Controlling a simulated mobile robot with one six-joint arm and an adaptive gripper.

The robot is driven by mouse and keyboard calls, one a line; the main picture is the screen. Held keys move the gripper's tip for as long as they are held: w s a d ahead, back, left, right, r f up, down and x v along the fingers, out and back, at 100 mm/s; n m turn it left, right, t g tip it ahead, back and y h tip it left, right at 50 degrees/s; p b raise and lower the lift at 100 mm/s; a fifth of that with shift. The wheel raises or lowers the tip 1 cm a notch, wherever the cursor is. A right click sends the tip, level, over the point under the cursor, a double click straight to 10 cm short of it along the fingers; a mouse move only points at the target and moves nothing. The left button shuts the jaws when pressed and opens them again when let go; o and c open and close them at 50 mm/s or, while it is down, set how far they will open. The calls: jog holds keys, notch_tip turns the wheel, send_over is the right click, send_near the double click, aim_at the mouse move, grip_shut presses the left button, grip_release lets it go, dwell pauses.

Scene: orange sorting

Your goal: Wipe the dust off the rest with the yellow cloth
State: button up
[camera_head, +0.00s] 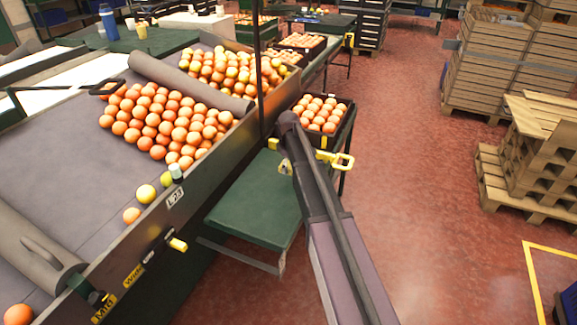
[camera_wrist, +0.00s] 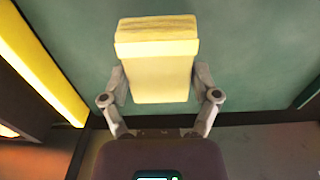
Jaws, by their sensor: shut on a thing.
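The yellow cloth looks like a folded, block-shaped pad in the wrist view (camera_wrist: 158,75). My gripper (camera_wrist: 160,82) is shut on it, one finger at each side. No dust can be made out.
The sorting table (camera_head: 75,150) with heaped oranges runs along the left. A crate of oranges (camera_head: 345,125) stands just beyond the rest, with a yellow handle (camera_head: 342,161) close to my arm. Wooden crates (camera_head: 495,65) and pallets (camera_head: 530,150) stand right. The red floor between is clear.

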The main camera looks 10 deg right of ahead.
jog(key=shift+r+p, duration=1.5)
